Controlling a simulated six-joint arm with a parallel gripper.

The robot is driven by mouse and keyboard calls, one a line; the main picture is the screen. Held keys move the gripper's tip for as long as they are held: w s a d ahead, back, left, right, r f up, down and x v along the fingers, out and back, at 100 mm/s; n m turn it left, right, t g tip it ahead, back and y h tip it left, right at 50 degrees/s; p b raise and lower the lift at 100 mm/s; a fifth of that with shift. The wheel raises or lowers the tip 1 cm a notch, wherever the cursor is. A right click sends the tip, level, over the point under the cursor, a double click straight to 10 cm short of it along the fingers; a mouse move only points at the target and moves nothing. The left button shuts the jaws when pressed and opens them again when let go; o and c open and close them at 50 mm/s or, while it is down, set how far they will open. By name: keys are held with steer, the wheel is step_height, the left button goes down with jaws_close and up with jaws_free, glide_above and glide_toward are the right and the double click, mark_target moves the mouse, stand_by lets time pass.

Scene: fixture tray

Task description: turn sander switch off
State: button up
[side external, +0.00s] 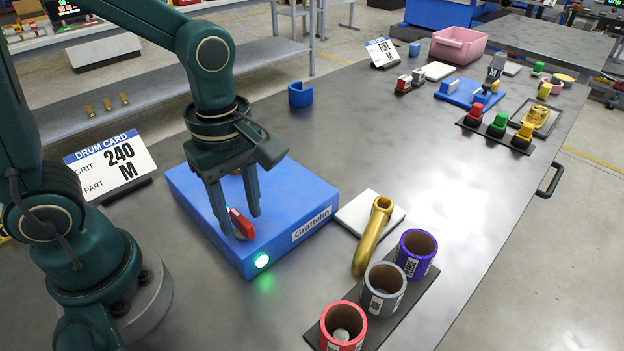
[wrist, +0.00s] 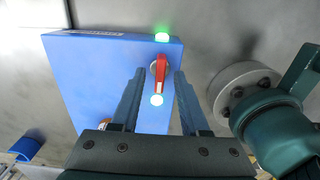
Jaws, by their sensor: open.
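A white drum card (side external: 110,160) reads "240 M" at the left. A gold handle-like part (side external: 372,238) on a white pad and a rack of red, grey and purple sleeves (side external: 384,290) stand right of the box. A blue ring piece (side external: 300,95) lies behind it.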

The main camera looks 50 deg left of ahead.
steer(key=shift+f, duration=0.2)
jaws_close()
